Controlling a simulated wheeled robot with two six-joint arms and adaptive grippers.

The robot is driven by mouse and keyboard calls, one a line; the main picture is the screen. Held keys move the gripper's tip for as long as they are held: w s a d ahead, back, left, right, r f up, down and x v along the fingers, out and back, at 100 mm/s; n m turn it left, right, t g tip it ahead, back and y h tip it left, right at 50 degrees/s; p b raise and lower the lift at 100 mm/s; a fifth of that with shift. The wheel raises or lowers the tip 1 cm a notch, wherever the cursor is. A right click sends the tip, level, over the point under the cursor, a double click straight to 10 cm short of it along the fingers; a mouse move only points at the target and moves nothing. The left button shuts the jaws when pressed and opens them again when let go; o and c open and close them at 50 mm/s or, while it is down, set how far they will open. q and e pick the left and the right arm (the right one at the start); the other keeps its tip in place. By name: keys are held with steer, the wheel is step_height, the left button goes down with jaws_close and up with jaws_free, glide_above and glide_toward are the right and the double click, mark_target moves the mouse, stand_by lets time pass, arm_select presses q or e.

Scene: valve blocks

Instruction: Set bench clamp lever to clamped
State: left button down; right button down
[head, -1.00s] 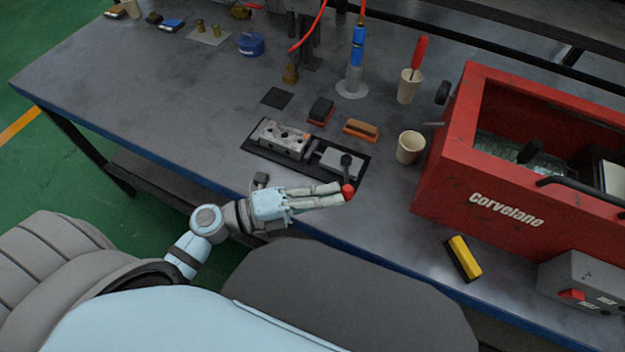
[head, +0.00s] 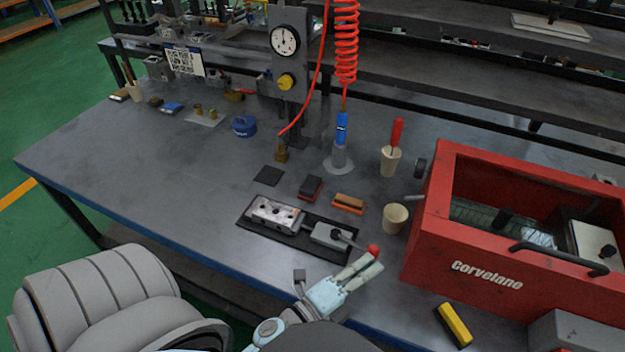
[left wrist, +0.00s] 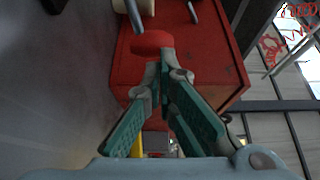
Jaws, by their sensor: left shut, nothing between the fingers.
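The bench clamp (head: 328,236) is a grey block with a dark lever (head: 352,242) ending in a red knob (head: 374,250). The lever points right and slightly toward me. A silver valve block (head: 274,214) with holes sits beside the clamp on a black base plate (head: 246,225). My left gripper (head: 372,262) is shut and empty, its fingertips at the near side of the knob. In the left wrist view the fingertips (left wrist: 160,66) come together just below the red knob (left wrist: 152,43); whether they touch it is unclear. My right gripper is out of view.
A red Corvelane machine (head: 430,245) stands to the right. A beige cup (head: 395,218) is close to the lever's far side. Brushes (head: 348,203) lie behind the clamp, and a yellow-and-black block (head: 453,325) lies at the front edge. The bench (head: 150,190) is clear to the left.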

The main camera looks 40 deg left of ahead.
arm_select(q)
steer(key=shift+w+r, duration=0.15)
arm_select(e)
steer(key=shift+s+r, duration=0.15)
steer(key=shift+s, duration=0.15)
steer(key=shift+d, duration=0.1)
arm_select(q)
steer(key=shift+s, duration=0.5)
steer(key=v, duration=1.1)
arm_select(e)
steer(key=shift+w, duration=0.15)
arm_select(q)
steer(key=shift+s+a, duration=0.1)
steer(key=shift+a, duration=0.05)
